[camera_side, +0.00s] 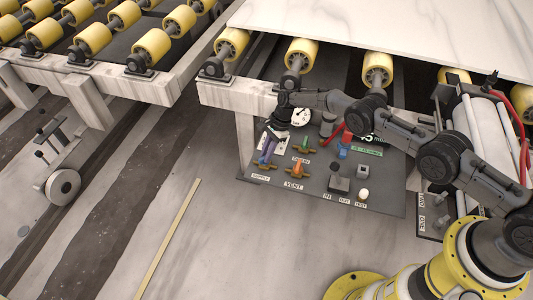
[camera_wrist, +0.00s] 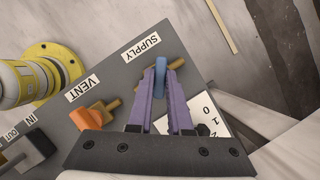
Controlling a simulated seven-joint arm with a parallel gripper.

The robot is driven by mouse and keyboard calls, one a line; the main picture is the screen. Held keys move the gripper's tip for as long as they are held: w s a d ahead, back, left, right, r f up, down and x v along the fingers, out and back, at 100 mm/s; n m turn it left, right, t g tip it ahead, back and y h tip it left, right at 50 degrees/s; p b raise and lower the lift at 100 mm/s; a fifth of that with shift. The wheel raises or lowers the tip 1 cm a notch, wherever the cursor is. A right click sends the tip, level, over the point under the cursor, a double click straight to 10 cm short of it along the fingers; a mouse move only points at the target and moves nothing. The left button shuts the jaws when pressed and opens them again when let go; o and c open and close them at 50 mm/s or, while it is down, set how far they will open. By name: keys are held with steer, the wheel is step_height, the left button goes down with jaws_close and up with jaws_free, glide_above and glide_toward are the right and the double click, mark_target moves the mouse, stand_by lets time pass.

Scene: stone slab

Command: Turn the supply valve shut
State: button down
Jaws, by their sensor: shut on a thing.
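The supply valve has a blue handle (camera_wrist: 160,78) on a brass body, beside the SUPPLY label (camera_wrist: 141,47) on a dark panel (camera_wrist: 190,45). My gripper (camera_wrist: 161,70) has two purple fingers. They are shut on the blue handle, one on each side, near their tips. In the wrist view the handle looks roughly crosswise to the brass stub that shows on its right. In the side view my gripper (camera_side: 266,157) reaches down onto the panel's left part, and its fingers mostly hide the supply valve.
The vent valve with an orange handle (camera_wrist: 95,116) stands close beside the supply valve. A green-handled valve (camera_side: 303,147), a dial (camera_side: 301,117) and several blocks and knobs share the panel. Rollers (camera_side: 302,53) and a white slab (camera_side: 400,30) are behind.

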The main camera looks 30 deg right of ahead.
stand_by(0.4)
steer(key=c, duration=0.8)
jaws_free()
steer(key=shift+c, duration=0.2)
steer(key=v, duration=1.3)
steer(key=shift+d+r, duration=0.15)
steer(key=shift+r, duration=0.25)
